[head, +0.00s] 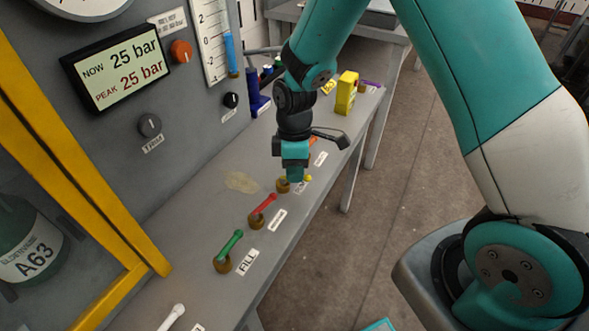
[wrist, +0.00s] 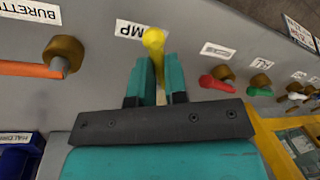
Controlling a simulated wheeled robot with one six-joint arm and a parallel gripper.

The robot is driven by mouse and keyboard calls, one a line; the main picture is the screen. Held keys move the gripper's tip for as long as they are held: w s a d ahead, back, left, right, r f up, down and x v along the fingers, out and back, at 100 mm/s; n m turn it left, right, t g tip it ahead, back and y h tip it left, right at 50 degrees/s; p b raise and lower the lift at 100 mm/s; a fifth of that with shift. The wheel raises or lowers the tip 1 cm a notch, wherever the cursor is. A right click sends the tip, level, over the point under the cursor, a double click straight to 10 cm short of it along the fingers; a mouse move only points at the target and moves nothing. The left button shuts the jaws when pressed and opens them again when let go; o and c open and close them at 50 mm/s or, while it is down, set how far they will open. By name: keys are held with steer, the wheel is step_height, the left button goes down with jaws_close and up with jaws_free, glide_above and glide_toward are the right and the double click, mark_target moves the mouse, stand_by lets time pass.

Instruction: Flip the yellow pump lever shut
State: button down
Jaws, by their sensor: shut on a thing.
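The yellow pump lever (wrist: 154,40) shows its rounded end just beyond my fingertips in the wrist view, next to a label (wrist: 131,29) of which "MP" is readable. My gripper (wrist: 156,72) is shut on this lever, with one teal finger on each side of its shaft. In the head view my gripper (head: 294,178) is low over the bench beside a brass valve base, and only a small yellow tip (head: 308,178) of the lever shows. The rest of the lever is hidden by my gripper.
A red lever (head: 264,204), a green lever (head: 231,243) and a white lever (head: 173,316) lie nearer along the bench. An orange lever (wrist: 32,69) is on the other side. A yellow box (head: 346,93) stands farther back. The panel display (head: 117,72) reads 25 bar.

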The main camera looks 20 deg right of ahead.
steer(key=n, duration=0.2)
steer(key=w+n+p, duration=0.1)
steer(key=n, duration=0.1)
steer(key=n+h, duration=0.1)
steer(key=n, duration=0.1)
steer(key=shift+w+r+p, duration=0.15)
steer(key=shift+w+p, duration=0.15)
steer(key=shift+p, duration=0.05)
steer(key=n, duration=0.2)
steer(key=n+p, duration=0.1)
steer(key=n, duration=0.1)
steer(key=w+n+h, duration=0.1)
steer(key=shift+w+a+n, duration=0.1)
steer(key=shift+a+n, duration=0.25)
steer(key=shift+n, duration=0.05)
steer(key=c, duration=1.1)
jaws_free()
steer(key=shift+c, duration=0.2)
steer(key=v, duration=1.7)
steer(key=shift+a, duration=0.15)
steer(key=shift+r, duration=0.2)
